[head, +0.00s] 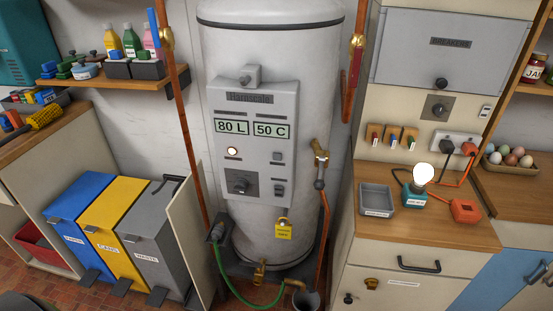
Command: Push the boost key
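The white water tank (270,60) stands upright in the middle of the head view. On its front is a grey control panel (252,115) with two displays reading "80 L" (231,127) and "50 C" (272,130). Below them are a bright round lamp (232,151), a small key (277,157) with a label under it, a dark dial (238,183) and a small dark switch (279,190). The small labels are unreadable, so I cannot tell for certain which control is the boost key. Neither of my grippers is in view.
Copper pipes (181,120) and a valve (320,155) flank the tank. Blue, yellow and grey bins (123,240) stand at left. At right, a wooden counter (440,235) holds a grey tray (377,199) and a lit bulb (423,173). Nothing blocks the panel's front.

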